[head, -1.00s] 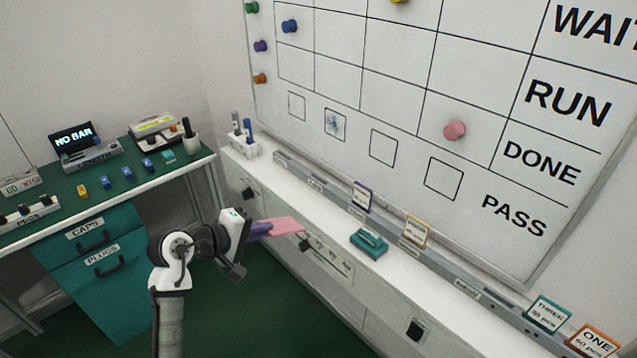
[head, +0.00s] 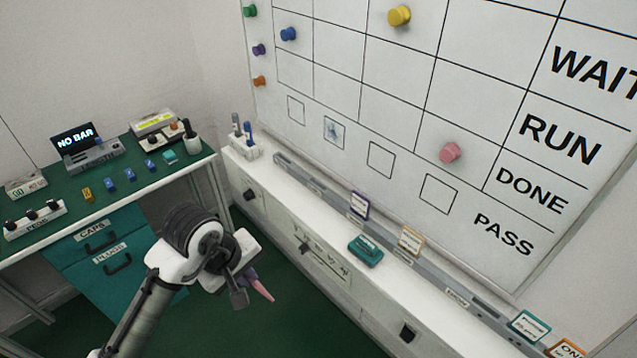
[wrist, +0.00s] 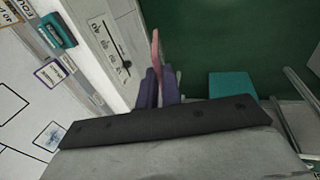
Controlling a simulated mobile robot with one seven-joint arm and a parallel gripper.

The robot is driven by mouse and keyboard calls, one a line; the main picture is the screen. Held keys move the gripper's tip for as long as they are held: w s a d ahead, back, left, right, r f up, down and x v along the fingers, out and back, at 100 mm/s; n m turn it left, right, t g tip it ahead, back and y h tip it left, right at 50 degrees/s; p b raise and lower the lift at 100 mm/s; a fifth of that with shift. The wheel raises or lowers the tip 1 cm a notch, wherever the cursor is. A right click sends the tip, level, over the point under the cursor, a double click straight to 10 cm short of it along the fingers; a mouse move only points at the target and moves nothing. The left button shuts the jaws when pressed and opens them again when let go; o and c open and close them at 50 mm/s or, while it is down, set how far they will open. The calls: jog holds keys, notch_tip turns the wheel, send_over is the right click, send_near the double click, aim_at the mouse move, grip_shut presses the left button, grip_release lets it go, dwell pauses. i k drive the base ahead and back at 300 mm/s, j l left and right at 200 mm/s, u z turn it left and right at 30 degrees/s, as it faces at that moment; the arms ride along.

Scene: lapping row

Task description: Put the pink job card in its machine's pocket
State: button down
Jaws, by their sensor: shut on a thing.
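The pink job card (head: 263,290) shows as a narrow pink strip in the head view, below and right of my wrist. My gripper (head: 251,275) is shut on it and holds it in the air over the green floor, in front of the white ledge unit. In the wrist view, the card (wrist: 155,52) is seen nearly edge-on and sticks out beyond the two purple fingers of my gripper (wrist: 158,86). Any writing on the card cannot be read. I cannot tell which place is its machine's pocket.
A grey rail (head: 320,190) on the white ledge holds a purple-edged card (head: 359,204), an orange-edged card (head: 410,239) and a teal-edged card (head: 530,326). A teal block (head: 365,250) sits on the ledge. The green-topped bench (head: 60,200) stands at left.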

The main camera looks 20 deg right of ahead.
aim_at(456, 316)
jog(key=i+l, duration=0.55)
jog(key=i, duration=0.25)
